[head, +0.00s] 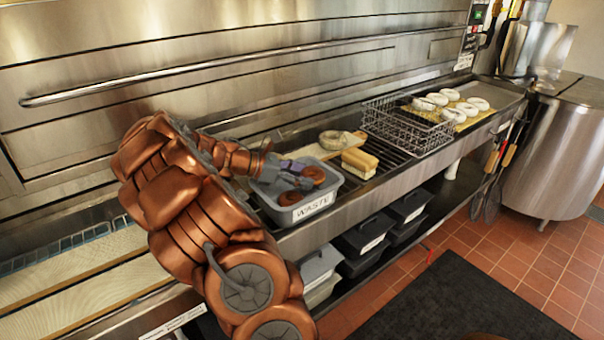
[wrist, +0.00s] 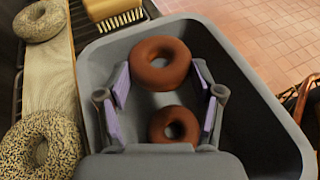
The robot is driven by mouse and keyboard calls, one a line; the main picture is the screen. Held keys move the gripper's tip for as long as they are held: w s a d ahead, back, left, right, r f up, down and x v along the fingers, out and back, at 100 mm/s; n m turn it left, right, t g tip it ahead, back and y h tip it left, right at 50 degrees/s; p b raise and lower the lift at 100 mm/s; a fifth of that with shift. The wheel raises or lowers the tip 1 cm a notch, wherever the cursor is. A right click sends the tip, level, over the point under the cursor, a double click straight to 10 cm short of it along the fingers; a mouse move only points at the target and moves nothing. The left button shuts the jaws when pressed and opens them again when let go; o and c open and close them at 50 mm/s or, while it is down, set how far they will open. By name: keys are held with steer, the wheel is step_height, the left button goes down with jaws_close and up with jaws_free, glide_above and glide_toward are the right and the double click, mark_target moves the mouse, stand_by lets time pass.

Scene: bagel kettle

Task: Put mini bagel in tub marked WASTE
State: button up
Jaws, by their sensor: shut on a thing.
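The grey tub marked WASTE (head: 318,207) stands on the counter ledge, its label facing front. My gripper (head: 304,176) is over the tub, pointing down into it. Its purple-padded fingers are shut on a brown mini bagel (head: 319,181), which also shows between the fingertips in the wrist view (wrist: 160,81). The held bagel is within the tub's outline; its height above the floor is hard to tell. A second brown bagel (wrist: 158,122) shows smaller, lower in the tub, and in the head view (head: 290,199).
Beside the tub are a board with seeded bagels (wrist: 60,128) and a wooden brush (head: 359,160). A wire basket (head: 410,126) and a tray of pale bagels (head: 453,115) stand farther right. Dark lidded tubs (head: 365,235) are on the shelf below.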

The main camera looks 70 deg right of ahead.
steer(key=shift+f, duration=0.4)
steer(key=shift+s+a+f, duration=0.1)
steer(key=shift+a+f, duration=0.05)
steer(key=shift+f, duration=0.2)
steer(key=o, duration=0.9)
steer(key=shift+f, duration=0.2)
steer(key=shift+c, duration=0.2)
steer(key=shift+d, duration=0.2)
steer(key=shift+r, duration=0.65)
steer(key=b+v, duration=0.1)
steer(key=v, duration=1.1)
steer(key=shift+r, duration=0.3)
steer(key=shift+a, duration=0.15)
